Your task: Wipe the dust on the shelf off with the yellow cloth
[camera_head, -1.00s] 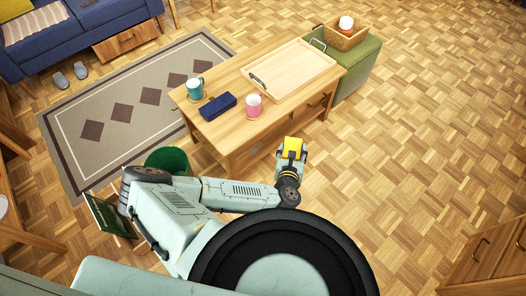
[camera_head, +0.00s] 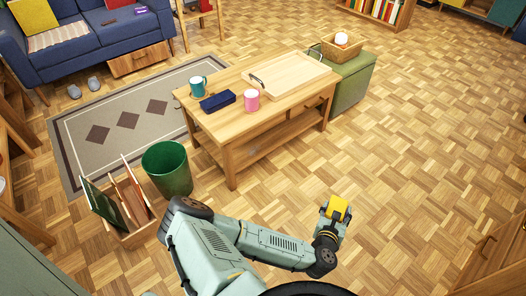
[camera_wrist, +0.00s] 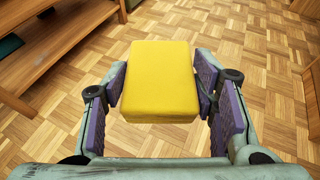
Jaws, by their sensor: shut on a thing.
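My gripper (camera_head: 334,212) is shut on the yellow cloth (camera_head: 338,207), out over open floor to the right of the coffee table. In the wrist view the cloth (camera_wrist: 160,80) looks like a thick folded block between the purple finger pads. The wooden coffee table (camera_head: 225,138) has a lower shelf (camera_head: 275,142). A faint grey patch shows on that shelf; I cannot tell for sure whether it is dust. The gripper and cloth are apart from the table.
A green bin (camera_head: 167,168) and a wooden rack (camera_head: 125,205) stand at left. A green ottoman (camera_head: 352,82) adjoins the table. Floor at right is clear.

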